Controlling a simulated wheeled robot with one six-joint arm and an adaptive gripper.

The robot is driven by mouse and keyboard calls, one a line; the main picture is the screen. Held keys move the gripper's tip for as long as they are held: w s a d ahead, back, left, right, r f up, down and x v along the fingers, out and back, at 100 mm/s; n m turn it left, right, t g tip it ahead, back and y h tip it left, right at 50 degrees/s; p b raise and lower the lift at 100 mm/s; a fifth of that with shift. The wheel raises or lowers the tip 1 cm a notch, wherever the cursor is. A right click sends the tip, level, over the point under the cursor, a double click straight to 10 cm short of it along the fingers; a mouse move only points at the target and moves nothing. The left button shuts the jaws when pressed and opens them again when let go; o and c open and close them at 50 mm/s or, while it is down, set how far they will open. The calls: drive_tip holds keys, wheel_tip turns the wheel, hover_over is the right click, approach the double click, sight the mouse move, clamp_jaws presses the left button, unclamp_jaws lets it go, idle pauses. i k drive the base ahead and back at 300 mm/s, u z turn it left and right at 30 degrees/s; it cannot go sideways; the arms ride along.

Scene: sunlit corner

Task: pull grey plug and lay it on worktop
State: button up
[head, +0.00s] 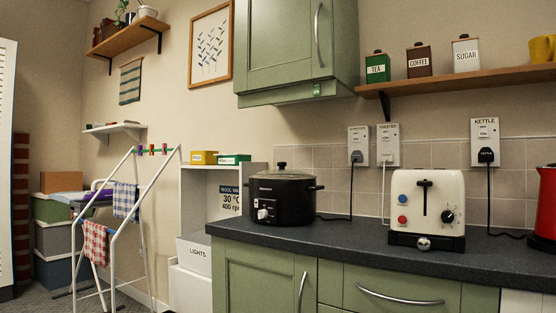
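Three wall sockets show above the worktop (340,232) in the head view. A pale plug, grey or white (388,160), sits in the middle socket (388,135). Its pale cord runs down the tiles to behind the toaster's left side. A black plug (357,157) is in the left socket, with a black cord dropping to the worktop. Another dark plug (486,155) is in the right socket, marked KETTLE. The plugs are small here, so the exact shade of the pale one is hard to tell. My gripper is not in view.
A cream toaster (427,208) stands below and right of the pale plug. A black slow cooker (283,197) stands left, and a red kettle (546,203) at the right edge. Bare worktop lies between cooker and toaster. A shelf (460,80) and green cupboard (290,45) hang above.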

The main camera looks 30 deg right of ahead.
sight(357, 155)
drive_tip(key=u, duration=0.85)
drive_tip(key=i, duration=2.65)
drive_tip(key=z, duration=3.75)
